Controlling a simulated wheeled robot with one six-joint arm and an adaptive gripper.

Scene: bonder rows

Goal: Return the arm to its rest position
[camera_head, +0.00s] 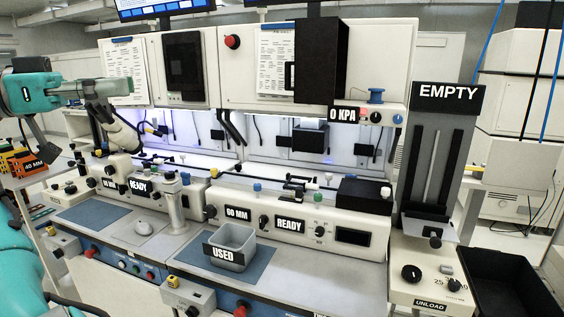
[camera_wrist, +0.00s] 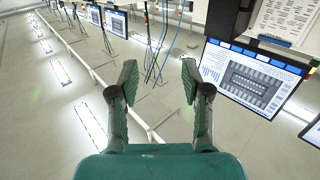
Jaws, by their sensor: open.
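My gripper (camera_wrist: 159,80) shows in the wrist view with its two dark green fingers spread wide apart. Nothing is between them. Behind them are the pale ceiling and hanging cables. In the head view my teal arm (camera_head: 28,93) is raised at the left edge. A pale green part at its end reaches right, in front of the left bonder's upper cabinet; the finger gap cannot be made out there.
A monitor (camera_wrist: 254,79) is right of my fingers in the wrist view. Bonders marked READY fill the bench. A grey bin marked USED (camera_head: 231,262) sits on a blue mat (camera_head: 190,262). A tower marked EMPTY (camera_head: 462,128) and a black bin (camera_head: 505,285) stand right.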

